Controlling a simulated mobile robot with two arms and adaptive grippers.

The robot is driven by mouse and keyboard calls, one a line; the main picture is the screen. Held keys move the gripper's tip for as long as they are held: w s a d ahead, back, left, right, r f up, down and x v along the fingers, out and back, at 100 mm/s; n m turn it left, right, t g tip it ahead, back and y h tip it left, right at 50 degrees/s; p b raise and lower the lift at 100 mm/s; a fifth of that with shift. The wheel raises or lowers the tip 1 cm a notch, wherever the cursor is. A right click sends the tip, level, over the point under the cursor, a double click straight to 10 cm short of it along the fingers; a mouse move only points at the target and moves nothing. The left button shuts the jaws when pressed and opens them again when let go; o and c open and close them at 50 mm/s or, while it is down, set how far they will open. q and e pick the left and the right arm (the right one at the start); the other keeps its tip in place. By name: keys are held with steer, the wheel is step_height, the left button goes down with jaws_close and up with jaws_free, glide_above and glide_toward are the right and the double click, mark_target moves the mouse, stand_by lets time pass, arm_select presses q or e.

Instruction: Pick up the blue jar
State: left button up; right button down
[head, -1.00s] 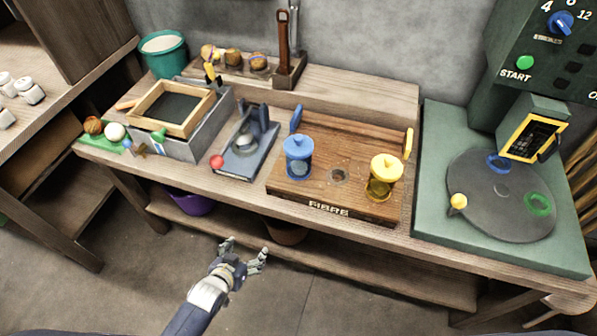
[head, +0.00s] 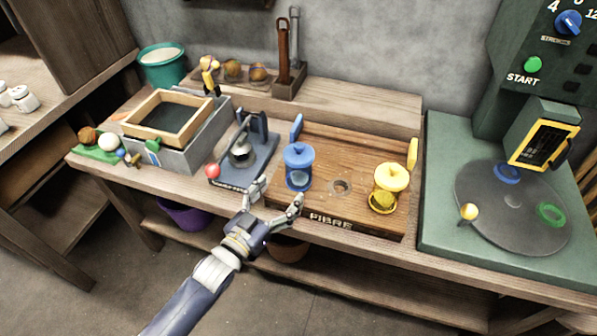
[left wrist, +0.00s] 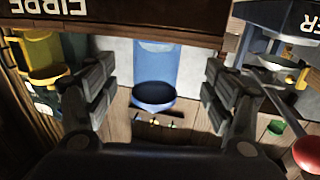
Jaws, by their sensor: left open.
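The blue jar (head: 299,167) stands upright on the left part of the wooden board marked FIBRE (head: 330,222). My right gripper is not in view.
A yellow jar (head: 388,187) stands on the board's right part. A press with a red knob (head: 212,171) is close on the left. A grey box with a wooden frame (head: 168,118) stands farther left. A green machine (head: 440,190) stands right.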

mark_target(290, 180)
arm_select(q)
steer(key=x, duration=0.4)
steer(key=shift+w+d+r, duration=0.25)
steer(key=shift+w, duration=0.1)
steer(key=w+d, duration=0.1)
steer(key=w+d+r, duration=0.1)
steer(key=shift+w+p, duration=0.3)
steer(key=shift+w, duration=0.1)
steer(key=shift+w+d+f, duration=0.1)
steer(key=shift+w+d, duration=0.2)
steer(key=shift+w, duration=0.1)
steer(key=c, duration=1.4)
